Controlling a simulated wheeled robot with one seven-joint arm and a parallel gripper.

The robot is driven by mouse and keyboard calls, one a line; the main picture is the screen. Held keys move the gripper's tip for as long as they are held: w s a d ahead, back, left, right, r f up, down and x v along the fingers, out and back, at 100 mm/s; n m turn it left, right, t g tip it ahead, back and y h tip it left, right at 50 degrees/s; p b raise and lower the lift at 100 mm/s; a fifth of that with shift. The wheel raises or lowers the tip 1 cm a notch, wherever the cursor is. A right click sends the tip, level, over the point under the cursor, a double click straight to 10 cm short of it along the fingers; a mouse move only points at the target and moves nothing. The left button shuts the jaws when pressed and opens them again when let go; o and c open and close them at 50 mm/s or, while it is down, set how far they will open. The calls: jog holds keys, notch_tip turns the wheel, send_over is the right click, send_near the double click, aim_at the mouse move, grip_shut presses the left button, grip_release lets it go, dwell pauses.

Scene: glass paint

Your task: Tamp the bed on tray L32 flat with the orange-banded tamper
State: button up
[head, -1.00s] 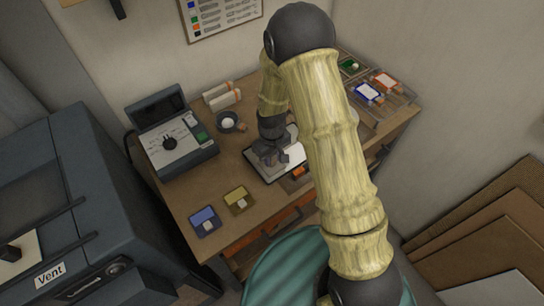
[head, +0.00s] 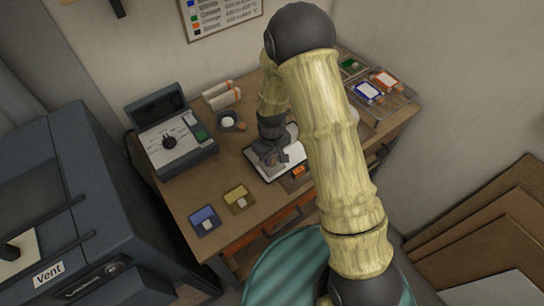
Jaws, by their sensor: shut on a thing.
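A tray with a white bed (head: 262,170) and a dark rim lies near the middle of the wooden bench. My gripper (head: 270,160) is over this tray, seen from above and behind. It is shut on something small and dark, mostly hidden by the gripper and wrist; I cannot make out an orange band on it. I cannot tell whether the held thing touches the bed. A small orange-topped block (head: 298,171) sits at the tray's front right. The tray's label is too small to read, and its right part is hidden by my arm.
A blue tray (head: 204,219) and a yellow tray (head: 238,198) lie front left. A dark bowl (head: 229,122) and white rolls (head: 222,95) are behind.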

dwell(0.5)
jog(key=shift+r+p, duration=0.85)
jog(key=shift+r, duration=0.25)
jog(key=shift+w+a, duration=0.5)
jog(key=shift+w, duration=0.25)
jog(key=shift+w+a, duration=0.55)
jog(key=shift+w, duration=0.25)
jog(key=shift+w+a, duration=0.5)
jog(key=shift+w, duration=0.25)
jog(key=shift+f, duration=0.1)
jog(key=shift+f+b, duration=0.5)
jog(key=shift+f, duration=0.2)
jog(key=shift+s+f, duration=0.1)
jog(key=shift+f, duration=0.25)
